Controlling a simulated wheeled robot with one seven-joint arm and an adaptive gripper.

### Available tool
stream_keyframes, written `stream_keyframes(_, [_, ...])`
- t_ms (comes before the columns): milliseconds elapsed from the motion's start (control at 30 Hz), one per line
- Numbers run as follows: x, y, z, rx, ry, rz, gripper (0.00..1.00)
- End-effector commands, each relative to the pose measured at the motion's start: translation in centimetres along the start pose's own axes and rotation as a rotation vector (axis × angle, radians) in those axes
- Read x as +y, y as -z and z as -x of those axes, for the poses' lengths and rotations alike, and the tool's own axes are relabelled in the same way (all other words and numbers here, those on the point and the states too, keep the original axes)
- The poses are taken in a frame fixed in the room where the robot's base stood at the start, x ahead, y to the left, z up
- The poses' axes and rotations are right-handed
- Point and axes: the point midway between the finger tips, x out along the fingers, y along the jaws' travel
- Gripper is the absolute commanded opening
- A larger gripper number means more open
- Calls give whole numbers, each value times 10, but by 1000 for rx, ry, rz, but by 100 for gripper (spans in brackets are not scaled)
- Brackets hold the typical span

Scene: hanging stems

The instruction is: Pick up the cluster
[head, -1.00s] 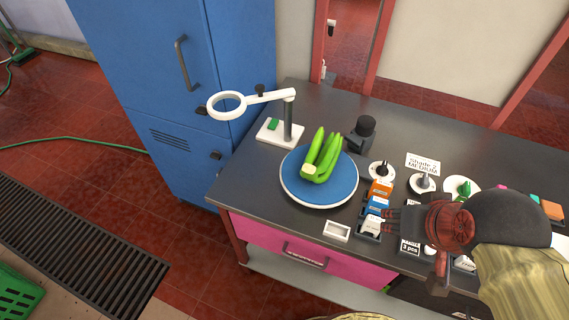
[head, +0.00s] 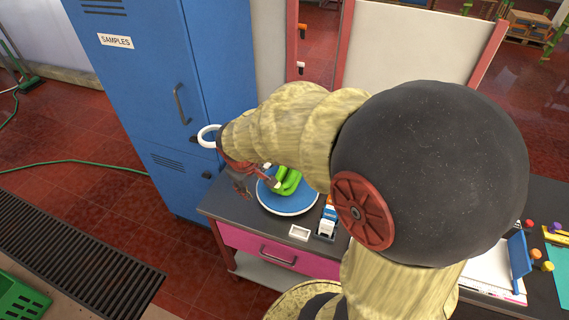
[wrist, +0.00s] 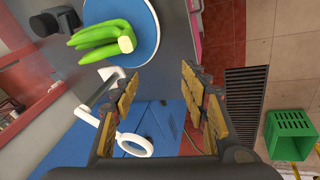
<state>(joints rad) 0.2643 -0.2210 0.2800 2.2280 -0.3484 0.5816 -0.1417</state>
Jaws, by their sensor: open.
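The cluster of green bananas (head: 287,181) lies on a round blue plate with a white rim (head: 289,206) on the dark bench. My arm hides part of it in the head view. In the wrist view the whole cluster (wrist: 102,40) shows on the plate (wrist: 147,52), its pale cut end toward the picture's right. My gripper (wrist: 158,82) is open and empty there, its jaws spread wide, with the cluster beyond and above the left finger, apart from it. In the head view my gripper (head: 256,182) is beside the plate, largely hidden by the arm.
A white ring-shaped magnifier (wrist: 134,145) on a stand is close to my left finger in the wrist view. A blue locker (head: 165,100) stands left of the bench. Small boxes (head: 328,217) and a white tray (head: 299,233) sit near the bench's front.

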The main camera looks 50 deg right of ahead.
Motion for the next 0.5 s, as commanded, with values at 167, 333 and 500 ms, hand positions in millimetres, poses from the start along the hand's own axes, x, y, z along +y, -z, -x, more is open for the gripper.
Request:
stream_keyframes(167, [42, 0, -27, -87, 3, 87, 45])
stream_keyframes(333, [61, -8, -57, -130, 21, 153, 45])
stream_keyframes(500, [67, -15, -74, -146, 34, 188, 45])
